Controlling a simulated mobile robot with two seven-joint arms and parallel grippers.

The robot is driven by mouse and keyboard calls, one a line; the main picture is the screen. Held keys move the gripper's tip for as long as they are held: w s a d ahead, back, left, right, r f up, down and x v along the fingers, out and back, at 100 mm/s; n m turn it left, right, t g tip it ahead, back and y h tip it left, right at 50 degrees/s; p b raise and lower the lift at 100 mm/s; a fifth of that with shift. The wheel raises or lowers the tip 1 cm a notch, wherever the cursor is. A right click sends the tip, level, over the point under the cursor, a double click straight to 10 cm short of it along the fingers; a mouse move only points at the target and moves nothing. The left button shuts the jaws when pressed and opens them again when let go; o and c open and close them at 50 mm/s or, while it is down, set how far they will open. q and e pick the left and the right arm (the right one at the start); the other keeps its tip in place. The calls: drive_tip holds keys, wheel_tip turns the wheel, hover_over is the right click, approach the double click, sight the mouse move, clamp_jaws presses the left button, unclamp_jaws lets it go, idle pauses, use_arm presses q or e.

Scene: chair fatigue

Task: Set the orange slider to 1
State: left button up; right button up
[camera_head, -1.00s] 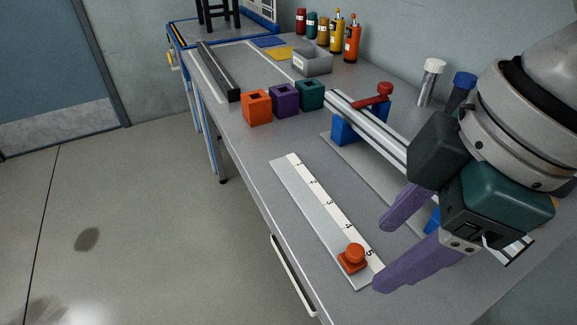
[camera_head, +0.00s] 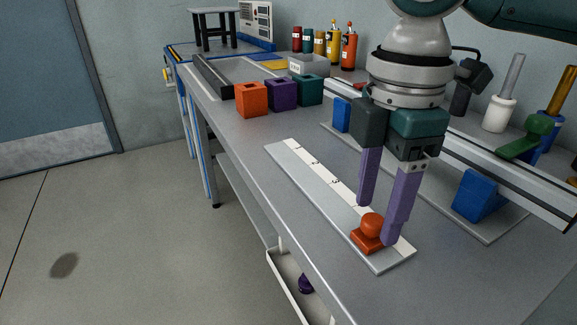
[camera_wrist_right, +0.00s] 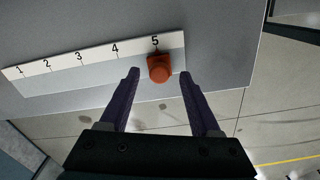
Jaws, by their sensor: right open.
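The orange slider (camera_head: 369,233) has a round knob on a square base and sits at the near end of the numbered track (camera_head: 312,193). In the right wrist view the slider (camera_wrist_right: 159,68) is at the 5 mark of the scale (camera_wrist_right: 83,62), whose marks run from 1 at the left to 5. My right gripper (camera_head: 379,222) points down beside the slider, its purple fingers apart. In the right wrist view the open, empty fingers (camera_wrist_right: 159,73) have the knob between their tips in the picture; I cannot tell whether they touch it.
Orange (camera_head: 252,99), purple (camera_head: 281,94) and teal (camera_head: 308,89) blocks stand beyond the track's far end. A rail with blue supports (camera_head: 479,195) lies to the right. An open drawer (camera_head: 290,285) is below the table's left edge.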

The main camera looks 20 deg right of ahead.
drive_tip(key=shift+f, duration=0.9)
clamp_jaws()
idle(0.8)
